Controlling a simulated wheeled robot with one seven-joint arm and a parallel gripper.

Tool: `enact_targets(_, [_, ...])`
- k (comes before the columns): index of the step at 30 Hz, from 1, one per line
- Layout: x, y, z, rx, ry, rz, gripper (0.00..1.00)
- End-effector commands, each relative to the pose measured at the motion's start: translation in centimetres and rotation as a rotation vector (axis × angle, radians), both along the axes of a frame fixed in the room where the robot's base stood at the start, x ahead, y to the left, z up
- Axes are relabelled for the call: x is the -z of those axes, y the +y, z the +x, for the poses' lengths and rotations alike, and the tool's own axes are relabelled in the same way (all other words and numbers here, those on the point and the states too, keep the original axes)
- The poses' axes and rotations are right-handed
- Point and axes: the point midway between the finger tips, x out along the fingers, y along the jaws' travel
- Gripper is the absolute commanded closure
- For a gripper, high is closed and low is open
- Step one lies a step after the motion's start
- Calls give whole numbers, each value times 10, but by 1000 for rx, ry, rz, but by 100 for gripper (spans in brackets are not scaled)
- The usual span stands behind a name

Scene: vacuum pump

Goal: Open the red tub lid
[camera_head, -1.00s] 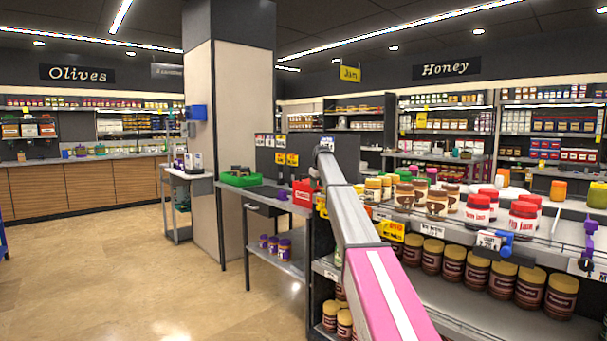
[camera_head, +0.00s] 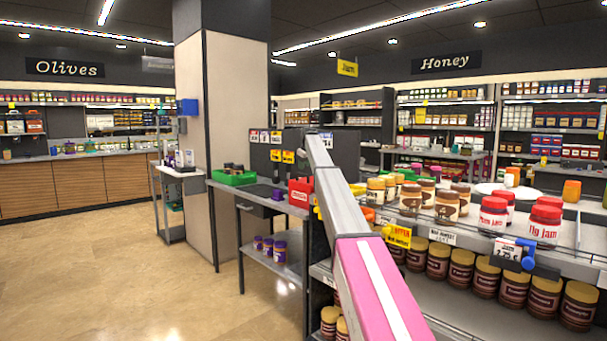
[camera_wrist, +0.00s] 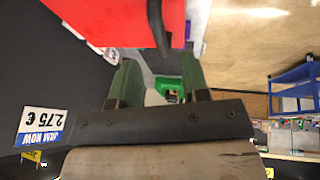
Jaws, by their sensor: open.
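The red tub (camera_head: 301,190) stands on the grey counter beside my pink and grey arm in the head view, with a white label on its front. In the wrist view a large red surface, seemingly the tub (camera_wrist: 120,18), fills the top, with a dark curved bar like a handle crossing its right part. My gripper (camera_wrist: 160,85) shows two green fingers spread apart, with nothing held between them. The red surface is close to the fingers; I cannot tell whether they touch. In the head view my gripper cannot be made out. The lid cannot be told apart from the tub.
A green crate (camera_head: 234,178) sits left of the tub on the counter. A dark panel with price tags (camera_head: 288,156) stands behind. Jam jars (camera_head: 493,215) crowd the shelf at right. Purple-lidded jars sit on the lower shelf. The floor at left is clear.

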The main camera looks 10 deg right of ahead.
Motion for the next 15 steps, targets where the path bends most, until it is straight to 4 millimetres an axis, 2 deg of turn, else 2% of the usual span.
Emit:
enact_targets(1, [10, 1, 5, 0, 1, 0, 58])
enact_targets(7, [38, 3, 18, 0, 1, -1, 58])
enact_targets(15, [47, 4, 22, 0, -1, 0, 58])
